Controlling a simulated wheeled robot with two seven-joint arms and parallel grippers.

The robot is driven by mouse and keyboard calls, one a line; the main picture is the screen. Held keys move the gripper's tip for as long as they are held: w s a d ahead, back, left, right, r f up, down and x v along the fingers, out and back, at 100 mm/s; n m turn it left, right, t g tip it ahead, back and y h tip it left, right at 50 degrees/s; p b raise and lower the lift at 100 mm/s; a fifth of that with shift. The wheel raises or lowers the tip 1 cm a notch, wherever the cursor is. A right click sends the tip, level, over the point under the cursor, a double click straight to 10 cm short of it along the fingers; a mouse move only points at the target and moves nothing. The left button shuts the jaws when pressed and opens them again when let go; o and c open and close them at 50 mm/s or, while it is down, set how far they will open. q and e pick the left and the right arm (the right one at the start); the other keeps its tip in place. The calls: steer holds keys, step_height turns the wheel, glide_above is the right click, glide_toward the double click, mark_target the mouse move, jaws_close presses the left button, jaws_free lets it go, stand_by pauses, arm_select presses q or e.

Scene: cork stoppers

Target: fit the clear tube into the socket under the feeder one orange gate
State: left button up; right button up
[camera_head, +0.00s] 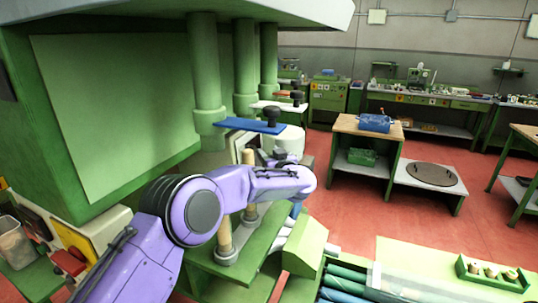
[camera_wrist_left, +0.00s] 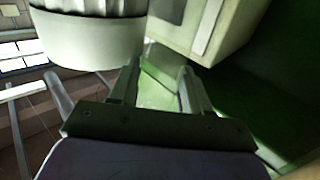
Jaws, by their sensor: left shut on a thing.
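My left gripper (camera_head: 262,158) is beside the green machine in the head view, with its fingertips partly hidden. In the left wrist view the gripper (camera_wrist_left: 158,88) has its two fingers a little apart. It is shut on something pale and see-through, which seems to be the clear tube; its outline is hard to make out. The orange gate (camera_head: 286,94) appears as a small strip at the far green pipe. The socket under it is hidden behind my arm and the machine. My right gripper is not in view.
Tan upright columns (camera_head: 224,232) stand below, one in a grey base (camera_head: 227,257). A white cylinder (camera_wrist_left: 90,35) is close to the fingers. Red floor (camera_head: 350,215) is open at right.

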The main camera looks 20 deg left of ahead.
arm_select(q)
steer(key=shift+f, duration=0.75)
steer(key=o, duration=1.1)
steer(key=shift+o, duration=0.2)
steer(key=shift+b, duration=0.3)
steer(key=b+v, duration=0.4)
steer(key=v, duration=0.6)
steer(key=shift+s+d+b, duration=0.2)
steer(key=shift+s+b, duration=0.05)
steer(key=shift+b, duration=0.05)
steer(key=shift+r, duration=0.1)
